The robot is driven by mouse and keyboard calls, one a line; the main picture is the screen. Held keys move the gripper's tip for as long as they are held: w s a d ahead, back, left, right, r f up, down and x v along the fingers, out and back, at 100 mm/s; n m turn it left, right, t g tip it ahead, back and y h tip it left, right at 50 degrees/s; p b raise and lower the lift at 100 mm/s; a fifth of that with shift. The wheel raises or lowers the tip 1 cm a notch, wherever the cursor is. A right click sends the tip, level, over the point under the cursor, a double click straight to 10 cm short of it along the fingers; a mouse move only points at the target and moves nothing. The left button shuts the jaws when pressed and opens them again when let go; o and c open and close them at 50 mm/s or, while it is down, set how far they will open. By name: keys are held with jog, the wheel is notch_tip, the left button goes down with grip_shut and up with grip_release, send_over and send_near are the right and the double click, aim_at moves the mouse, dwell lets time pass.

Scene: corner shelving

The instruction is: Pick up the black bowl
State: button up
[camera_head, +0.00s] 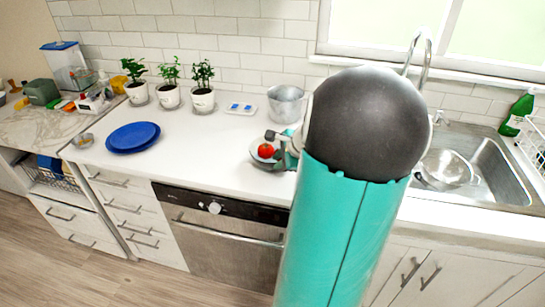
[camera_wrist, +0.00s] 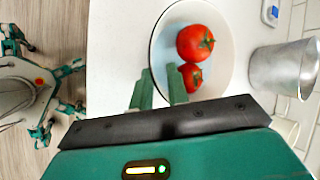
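A bowl (camera_head: 257,153) stands on the white counter, partly behind my gripper (camera_head: 284,147) in the head view. Its inside looks pale and its lower outside darker. In the wrist view the bowl (camera_wrist: 222,82) holds two red tomatoes (camera_wrist: 196,43). My gripper (camera_wrist: 160,74) is open, with a gap between its two green fingers. One finger appears outside the near rim and the other over the inside, beside the smaller tomato. I cannot tell whether either finger touches the bowl. My arm hides part of the counter in the head view.
A metal bucket (camera_head: 286,103) stands close behind the bowl. Blue plates (camera_head: 133,137) lie to the left, with potted plants (camera_head: 169,83) behind them. A sink (camera_head: 490,170) with a metal strainer (camera_head: 446,168) is to the right. The counter between plates and bowl is clear.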

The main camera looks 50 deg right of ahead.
aim_at(273, 163)
jog(key=x, duration=0.4)
jog(key=shift+f, duration=0.15)
grip_shut()
jog(key=shift+d+r, duration=0.1)
jog(key=shift+r, duration=1.2)
jog(key=s+a+r, duration=0.8)
jog(key=s+r, duration=0.2)
jog(key=s, duration=0.1)
jog(key=shift+a+r, duration=0.15)
jog(key=shift+r, duration=0.1)
